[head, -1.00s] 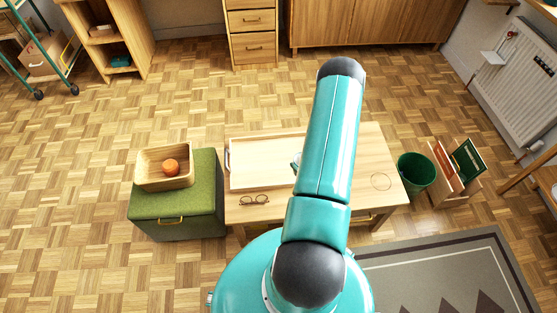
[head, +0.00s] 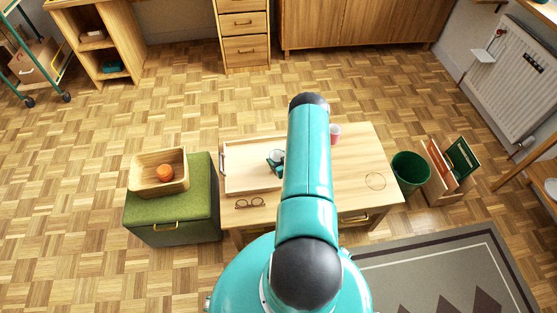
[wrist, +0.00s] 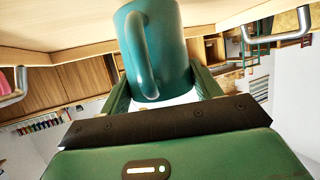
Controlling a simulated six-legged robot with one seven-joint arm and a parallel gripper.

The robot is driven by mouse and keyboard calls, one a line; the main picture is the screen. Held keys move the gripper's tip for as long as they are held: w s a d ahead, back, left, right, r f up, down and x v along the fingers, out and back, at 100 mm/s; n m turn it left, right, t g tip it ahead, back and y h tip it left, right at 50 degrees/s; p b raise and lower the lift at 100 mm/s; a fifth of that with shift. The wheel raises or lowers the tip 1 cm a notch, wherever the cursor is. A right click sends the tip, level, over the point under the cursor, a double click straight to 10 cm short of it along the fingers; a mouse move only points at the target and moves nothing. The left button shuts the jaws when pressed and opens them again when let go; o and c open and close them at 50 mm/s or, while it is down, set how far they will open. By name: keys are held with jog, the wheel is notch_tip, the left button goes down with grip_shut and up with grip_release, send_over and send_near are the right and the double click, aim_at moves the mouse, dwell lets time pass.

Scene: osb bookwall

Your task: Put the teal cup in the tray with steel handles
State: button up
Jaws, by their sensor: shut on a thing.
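The teal cup (wrist: 172,45) is between the two fingers of my gripper (wrist: 163,88) in the wrist view, its handle facing the camera. My gripper is shut on it. In the head view, my gripper (head: 277,161) shows just left of my arm, over the right part of the pale wooden tray (head: 236,178). The tray's right end is hidden behind my arm. Its steel handles show in the wrist view, one at the right (wrist: 275,36) and one at the left (wrist: 14,90). I cannot tell whether the cup touches the tray floor.
A pink cup (head: 335,131) stands on the table right of my arm. Glasses (head: 250,203) lie in front of the tray. A green ottoman (head: 203,195) with a wooden box (head: 140,183) is left; a green bin (head: 410,170) is right.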

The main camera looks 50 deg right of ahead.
jog(key=shift+f, duration=0.45)
jog(key=shift+f, duration=0.1)
jog(key=o, duration=1.5)
jog(key=shift+c, duration=0.2)
